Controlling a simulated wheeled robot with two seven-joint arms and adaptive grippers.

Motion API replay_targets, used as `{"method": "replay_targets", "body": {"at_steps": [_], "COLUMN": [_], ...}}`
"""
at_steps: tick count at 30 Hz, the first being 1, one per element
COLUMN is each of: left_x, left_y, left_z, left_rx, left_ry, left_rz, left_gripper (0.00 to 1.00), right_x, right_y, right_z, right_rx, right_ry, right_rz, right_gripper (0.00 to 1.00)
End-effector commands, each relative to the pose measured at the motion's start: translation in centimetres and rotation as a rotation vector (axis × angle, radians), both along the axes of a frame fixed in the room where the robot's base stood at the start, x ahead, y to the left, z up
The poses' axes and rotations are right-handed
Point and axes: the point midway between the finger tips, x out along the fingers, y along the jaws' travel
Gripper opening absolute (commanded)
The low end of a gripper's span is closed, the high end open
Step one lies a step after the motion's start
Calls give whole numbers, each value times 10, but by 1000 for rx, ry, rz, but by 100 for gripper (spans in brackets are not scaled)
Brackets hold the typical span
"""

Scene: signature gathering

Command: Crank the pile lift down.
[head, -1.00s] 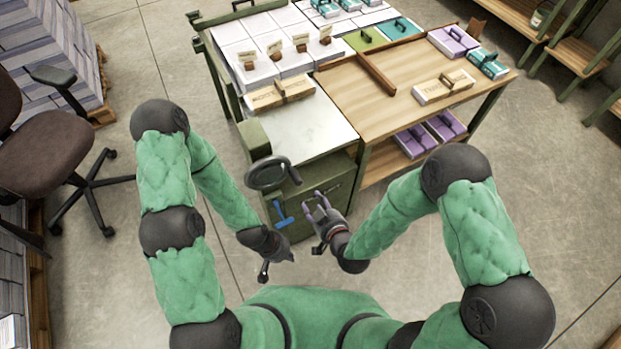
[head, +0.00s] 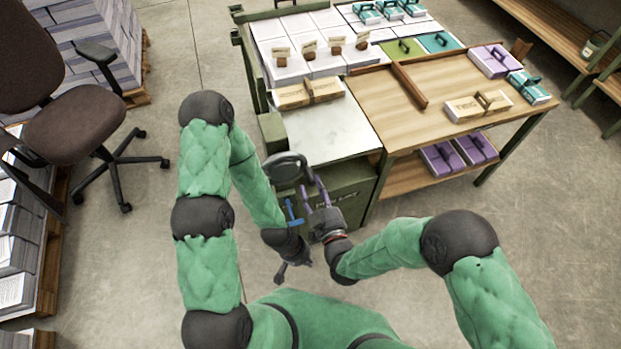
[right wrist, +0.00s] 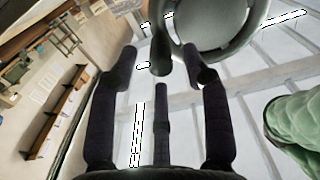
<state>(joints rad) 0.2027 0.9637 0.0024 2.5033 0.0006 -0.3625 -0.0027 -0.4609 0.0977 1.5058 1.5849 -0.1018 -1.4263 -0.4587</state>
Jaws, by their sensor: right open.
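The crank handwheel (head: 285,168) is a dark round wheel at the near corner of the green lift unit (head: 345,195). It also shows at the top of the right wrist view (right wrist: 222,25), with its dark handle (right wrist: 161,45) pointing toward the gripper. My right gripper (head: 314,186) is open, just below and right of the wheel; in the right wrist view its fingertips (right wrist: 160,66) stand on either side of the handle's end, and I cannot tell whether they touch it. My left gripper (head: 293,264) hangs low in front of the unit; its fingers are too small to judge.
A blue lever (head: 291,213) sits on the unit's front below the wheel. A bare pale plate (head: 325,128) and paper stacks (head: 290,65) lie behind the wheel. A wooden table (head: 440,90) adjoins on the right; an office chair (head: 75,120) stands left.

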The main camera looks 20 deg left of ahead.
Motion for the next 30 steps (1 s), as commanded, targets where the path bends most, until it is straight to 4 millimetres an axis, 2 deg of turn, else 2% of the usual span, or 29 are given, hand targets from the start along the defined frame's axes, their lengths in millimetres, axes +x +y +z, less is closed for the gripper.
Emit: {"method": "replay_targets", "body": {"at_steps": [3,9,20,22,25,26,30], "left_x": [0,0,0,0,0,0,0], "left_y": [0,0,0,0,0,0,0], "left_z": [-7,-12,-12,-12,-12,-12,-12], "left_rx": [0,0,0,0,0,0,0], "left_ry": [0,0,0,0,0,0,0], "left_rz": [0,0,0,0,0,0,0], "left_gripper": [0,0,0,0,0,0,0], "right_x": [16,32,36,35,35,35,35], "right_y": [11,21,24,24,24,24,24], "right_z": [-1,-1,0,0,0,0,-1], "right_rx": [1,0,0,0,0,0,-1], "right_ry": [-2,0,2,2,2,2,2], "right_rz": [0,0,0,0,0,0,0], "right_gripper": [48,48,48,34,5,0,0]}}
